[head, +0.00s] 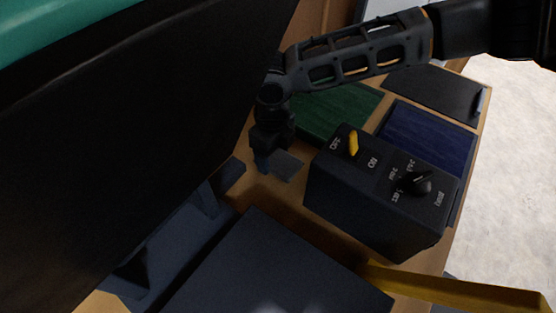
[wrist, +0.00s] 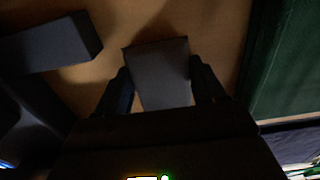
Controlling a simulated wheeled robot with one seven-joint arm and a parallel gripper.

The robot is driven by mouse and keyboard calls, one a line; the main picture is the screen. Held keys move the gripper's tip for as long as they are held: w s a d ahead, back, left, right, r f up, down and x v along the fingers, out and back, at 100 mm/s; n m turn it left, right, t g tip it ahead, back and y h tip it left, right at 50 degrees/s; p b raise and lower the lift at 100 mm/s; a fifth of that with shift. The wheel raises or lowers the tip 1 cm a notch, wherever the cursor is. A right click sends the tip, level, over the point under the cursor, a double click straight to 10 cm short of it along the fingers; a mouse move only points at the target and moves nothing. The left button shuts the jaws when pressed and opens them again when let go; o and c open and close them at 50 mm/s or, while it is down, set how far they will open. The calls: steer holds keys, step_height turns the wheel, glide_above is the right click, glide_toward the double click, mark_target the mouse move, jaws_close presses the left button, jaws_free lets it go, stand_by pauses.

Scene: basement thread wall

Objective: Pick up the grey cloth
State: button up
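The grey cloth (wrist: 160,72) is a small, flat, dark grey rectangle on the wooden surface. In the head view the cloth (head: 287,166) lies just left of the black box, partly behind my gripper (head: 266,160). In the wrist view my gripper (wrist: 160,80) points down at the cloth with its two fingers apart, one at each side of it. The near end of the cloth is hidden by the gripper body. I cannot tell whether the fingers touch its edges.
A black box with a yellow switch (head: 378,190) stands close right of my gripper. Green (head: 335,112) and blue (head: 428,137) panels lie behind it. A large dark screen-like panel (head: 130,130) rises at left. A yellow bar (head: 455,290) lies in front.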

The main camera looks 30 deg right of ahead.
mark_target(273, 156)
steer(key=c, duration=0.5)
step_height(273, 156, up, 10)
steer(key=shift+b, duration=0.45)
